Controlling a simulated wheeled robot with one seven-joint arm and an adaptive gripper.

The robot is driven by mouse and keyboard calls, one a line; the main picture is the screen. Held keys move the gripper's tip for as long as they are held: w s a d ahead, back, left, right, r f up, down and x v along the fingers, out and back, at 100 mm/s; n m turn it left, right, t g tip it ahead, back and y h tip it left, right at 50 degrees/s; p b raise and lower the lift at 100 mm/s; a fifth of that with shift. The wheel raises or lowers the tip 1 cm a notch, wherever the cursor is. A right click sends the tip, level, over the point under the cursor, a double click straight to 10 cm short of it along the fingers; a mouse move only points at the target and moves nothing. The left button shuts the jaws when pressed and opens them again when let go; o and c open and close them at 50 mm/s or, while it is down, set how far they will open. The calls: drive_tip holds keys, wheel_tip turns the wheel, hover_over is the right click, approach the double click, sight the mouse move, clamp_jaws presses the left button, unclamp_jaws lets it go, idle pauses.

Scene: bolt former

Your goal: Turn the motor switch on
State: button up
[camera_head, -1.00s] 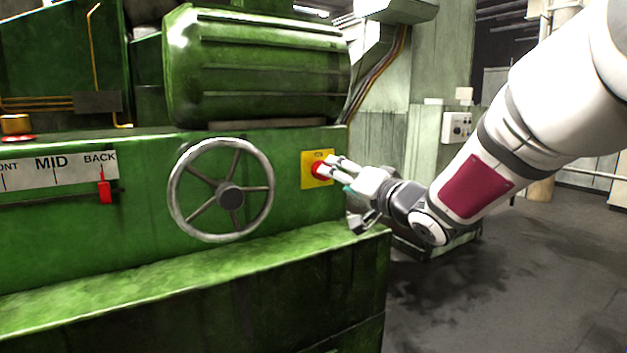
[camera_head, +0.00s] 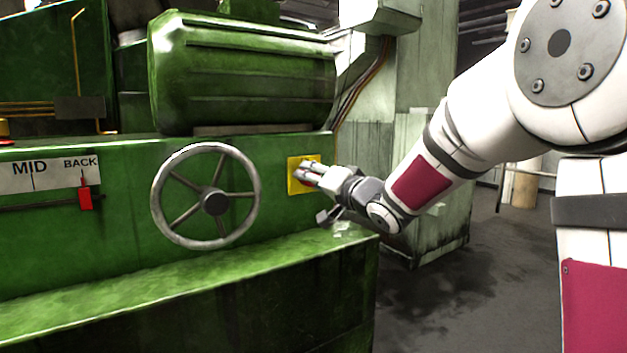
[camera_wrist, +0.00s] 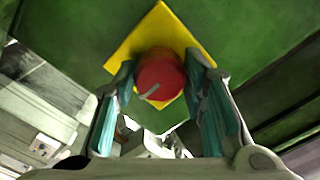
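The motor switch is a round red knob (camera_wrist: 160,76) with a pale mark across its face, on a yellow plate (camera_head: 292,179) on the green machine's front. In the wrist view the plate (camera_wrist: 192,36) looks like a tilted diamond, and the mark runs diagonally. My gripper (camera_head: 309,173) reaches the plate from the right and covers most of the knob in the head view. In the wrist view its two teal-padded fingers (camera_wrist: 161,70) lie close against opposite sides of the knob, seemingly shut on it. The exact contact at the tips is hard to see.
A spoked handwheel (camera_head: 215,203) is just left of the switch. A red slider (camera_head: 85,198) sits under a MID/BACK scale further left. A green ledge (camera_head: 200,268) juts out below, and a ribbed green motor housing (camera_head: 240,75) is above. Open floor lies to the right.

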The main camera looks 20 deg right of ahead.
drive_tip(key=shift+n, duration=0.4)
drive_tip(key=shift+d+n+b, duration=0.15)
drive_tip(key=shift+n+b, duration=3.05)
drive_tip(key=shift+n, duration=5.3)
drive_tip(key=o, duration=1.2)
drive_tip(key=shift+c, duration=0.2)
